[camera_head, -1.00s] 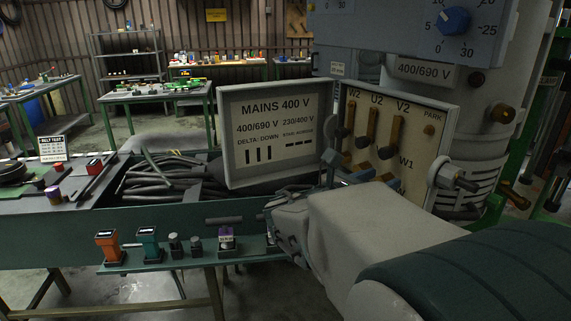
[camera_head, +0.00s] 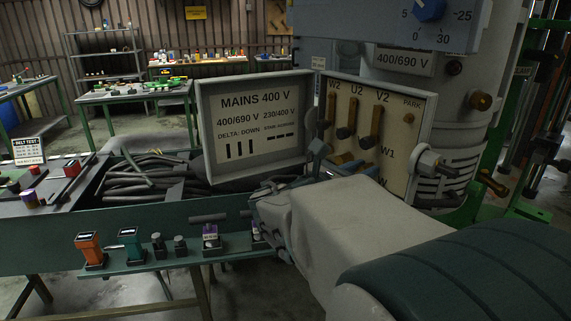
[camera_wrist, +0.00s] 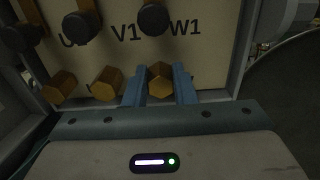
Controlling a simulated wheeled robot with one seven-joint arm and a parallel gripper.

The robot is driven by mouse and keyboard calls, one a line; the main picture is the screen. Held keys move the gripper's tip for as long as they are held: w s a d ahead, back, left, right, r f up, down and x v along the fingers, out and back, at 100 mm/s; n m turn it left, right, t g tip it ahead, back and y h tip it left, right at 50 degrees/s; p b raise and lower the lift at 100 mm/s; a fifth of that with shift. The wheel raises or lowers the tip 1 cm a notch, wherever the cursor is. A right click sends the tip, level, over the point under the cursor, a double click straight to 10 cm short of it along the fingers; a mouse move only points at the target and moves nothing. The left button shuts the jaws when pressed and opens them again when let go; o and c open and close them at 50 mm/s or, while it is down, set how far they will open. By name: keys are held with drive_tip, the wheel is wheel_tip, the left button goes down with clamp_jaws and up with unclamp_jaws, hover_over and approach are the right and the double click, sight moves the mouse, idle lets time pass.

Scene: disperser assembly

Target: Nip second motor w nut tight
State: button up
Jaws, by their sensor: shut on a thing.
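In the wrist view, the two blue fingers of my gripper (camera_wrist: 160,88) stand on either side of a brass hex nut (camera_wrist: 160,77) below the W1 label and are shut on it. Two more brass hex nuts, one in the middle (camera_wrist: 107,82) and one at the left (camera_wrist: 60,87), sit in the same row, clear of the fingers. In the head view, my gripper (camera_head: 327,162) reaches into the lower part of the open terminal box (camera_head: 398,105). The held nut is hidden there behind the fingers and wrist.
Above the nuts are brass links with black knobs (camera_wrist: 153,20). The open box lid (camera_head: 250,168), marked MAINS 400 V, stands left of my gripper. A PARK post (camera_head: 428,160) projects at the right. A cable trough (camera_head: 150,185) and a small shelf (camera_head: 160,262) lie at lower left.

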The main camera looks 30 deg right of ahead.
drive_tip(key=m+b, duration=0.7)
drive_tip(key=b, duration=0.3)
drive_tip(key=m+b, duration=0.8)
drive_tip(key=b, duration=0.2)
drive_tip(key=f+m+b, duration=0.1)
drive_tip(key=m+b, duration=0.7)
drive_tip(key=b, duration=0.2)
drive_tip(key=shift+s+f, duration=0.1)
drive_tip(key=shift+s, duration=0.2)
drive_tip(key=o, duration=1)
